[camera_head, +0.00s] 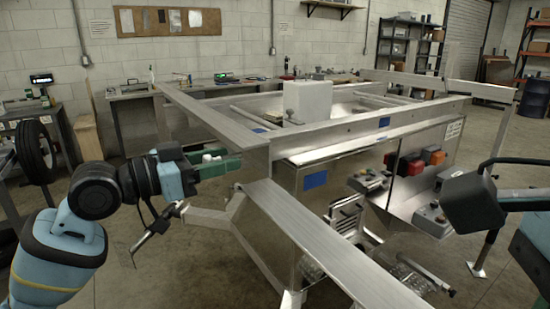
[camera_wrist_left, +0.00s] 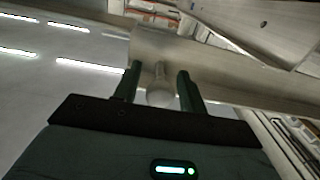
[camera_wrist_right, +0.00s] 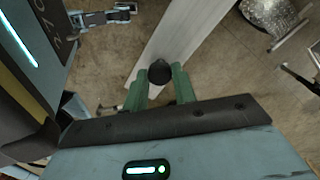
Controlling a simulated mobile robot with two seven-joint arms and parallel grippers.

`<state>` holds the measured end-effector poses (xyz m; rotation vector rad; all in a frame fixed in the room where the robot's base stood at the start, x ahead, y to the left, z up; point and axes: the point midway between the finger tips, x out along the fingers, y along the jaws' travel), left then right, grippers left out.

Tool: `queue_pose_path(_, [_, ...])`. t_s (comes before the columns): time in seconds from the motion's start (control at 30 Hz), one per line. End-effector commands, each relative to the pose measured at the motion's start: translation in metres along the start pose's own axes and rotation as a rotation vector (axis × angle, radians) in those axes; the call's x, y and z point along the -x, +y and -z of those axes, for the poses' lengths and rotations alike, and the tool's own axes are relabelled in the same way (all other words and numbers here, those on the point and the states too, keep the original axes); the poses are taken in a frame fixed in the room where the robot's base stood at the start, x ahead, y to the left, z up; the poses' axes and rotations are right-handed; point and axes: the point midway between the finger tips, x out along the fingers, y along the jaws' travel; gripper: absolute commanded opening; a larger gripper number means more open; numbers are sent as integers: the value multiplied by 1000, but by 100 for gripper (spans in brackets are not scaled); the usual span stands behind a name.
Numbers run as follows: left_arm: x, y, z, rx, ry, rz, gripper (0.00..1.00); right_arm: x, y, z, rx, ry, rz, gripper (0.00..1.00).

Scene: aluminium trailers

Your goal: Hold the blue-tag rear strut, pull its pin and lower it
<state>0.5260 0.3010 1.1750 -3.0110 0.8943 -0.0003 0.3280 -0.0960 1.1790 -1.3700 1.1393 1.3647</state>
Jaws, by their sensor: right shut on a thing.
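My left gripper (camera_head: 238,163) points right at the corner of the aluminium trailer frame (camera_head: 262,158). In the left wrist view its green fingers (camera_wrist_left: 158,82) stand apart on either side of a round-headed metal pin (camera_wrist_left: 160,95), with small gaps. My right gripper's fingers (camera_wrist_right: 162,82) are shut on a dark round knob (camera_wrist_right: 160,71) in front of an aluminium bar (camera_wrist_right: 180,40). In the head view its fingertips are hidden behind my dark wrist. An upright strut (camera_head: 493,160) with a flat foot stands beside that wrist. I see no blue tag on it; blue tags (camera_head: 384,122) show on the frame.
A low strut (camera_head: 205,216) sticks out under my left gripper. A metal cabinet (camera_head: 340,190) with red and grey boxes stands under the frame. The broad drawbar (camera_head: 320,235) runs towards me. A tyre (camera_head: 36,150) stands at the left. Bare floor shows at lower left.

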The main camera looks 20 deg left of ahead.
Motion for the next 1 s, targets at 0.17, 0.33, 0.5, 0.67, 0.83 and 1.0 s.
queue_pose_path(0.17, [0,0,0,0,0,0,17,0,0,0,-1,0,1,0])
queue_pose_path(0.33, [0,0,0,0,0,0,0,0,0,0,-1,0,1,0])
queue_pose_path(0.5, [1,0,0,0,0,0,0,0,0,0,-1,0,1,0])
queue_pose_path(0.67, [14,-1,-2,1,-3,3,0,0,0,0,-1,0,1,0])
queue_pose_path(0.83, [30,-1,-1,1,-3,2,0,0,0,0,-1,0,1,0])
queue_pose_path(1.0, [34,0,-1,1,-3,1,0,0,0,0,-1,1,1,0])
